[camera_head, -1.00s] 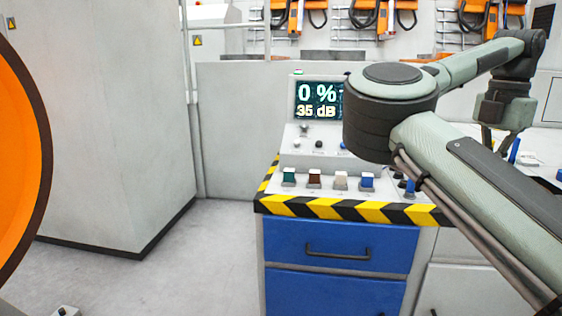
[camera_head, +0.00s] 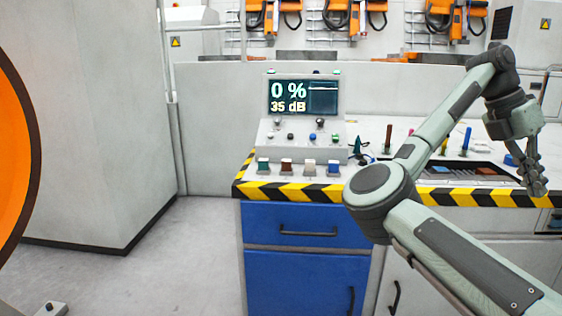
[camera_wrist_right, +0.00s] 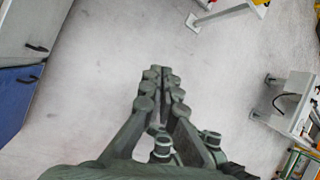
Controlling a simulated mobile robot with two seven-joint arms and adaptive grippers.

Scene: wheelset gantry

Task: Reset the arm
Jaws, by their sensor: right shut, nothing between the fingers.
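My right gripper (camera_head: 536,182) hangs at the right of the head view, its fingers pointing down, near the front edge of the workbench. In the right wrist view the gripper (camera_wrist_right: 163,75) is shut and empty, with its fingers together above the pale grey floor. My right arm (camera_head: 420,215) crosses the lower right of the head view, with its elbow in front of the bench. My left gripper does not show.
A control console (camera_head: 300,145) with a screen reading "0 %" and "35 dB" stands on the bench, above blue drawers (camera_head: 305,265). A striped edge (camera_head: 300,191) runs along the bench front. A large orange wheel (camera_head: 15,160) is at far left. Grey floor (camera_head: 180,260) is clear between.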

